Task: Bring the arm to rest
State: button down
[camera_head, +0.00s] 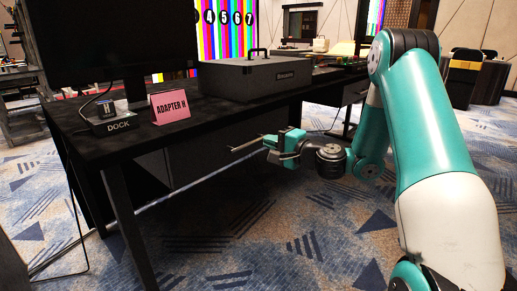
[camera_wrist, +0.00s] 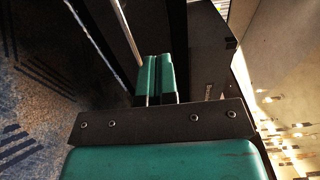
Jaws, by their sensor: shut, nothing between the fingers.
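My gripper (camera_head: 248,146) is in front of the right part of the black desk's front side, a little below the top, at the end of my teal and white arm (camera_head: 425,120). The arm comes up from the lower right, bends over and reaches left. In the wrist view the two teal fingers of my gripper (camera_wrist: 156,62) lie side by side, shut and empty.
The black desk (camera_head: 110,140) carries a monitor (camera_head: 95,40), a dock (camera_head: 112,124), a pink "ADAPTER H" sign (camera_head: 171,107) and a grey case (camera_head: 255,78). A colour-striped video wall (camera_head: 225,30) stands behind. Patterned carpet (camera_head: 270,235) is clear below my gripper.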

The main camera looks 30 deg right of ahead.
jog(key=s+a+r+n+g+y, duration=0.1)
jog(key=s+a+n+g+y, duration=0.1)
jog(key=s+a+n+g, duration=0.45)
jog(key=s+a+r+n+g+y, duration=0.1)
jog(key=a+n+y, duration=0.15)
jog(key=a, duration=0.65)
jog(key=s+a+r+n+g+y, duration=0.1)
jog(key=s+a+n+g, duration=0.35)
jog(key=a, duration=0.35)
jog(key=s+a+n+g+h, duration=0.1)
jog(key=s+n+g+h, duration=0.55)
jog(key=s, duration=1.35)
notch_tip(320, 180, up, 37)
jog(key=n+t+p, duration=0.1)
jog(key=p, duration=3.7)
jog(key=shift+w+r+n, duration=0.15)
jog(key=shift+w+n, duration=0.2)
jog(key=shift+n, duration=0.05)
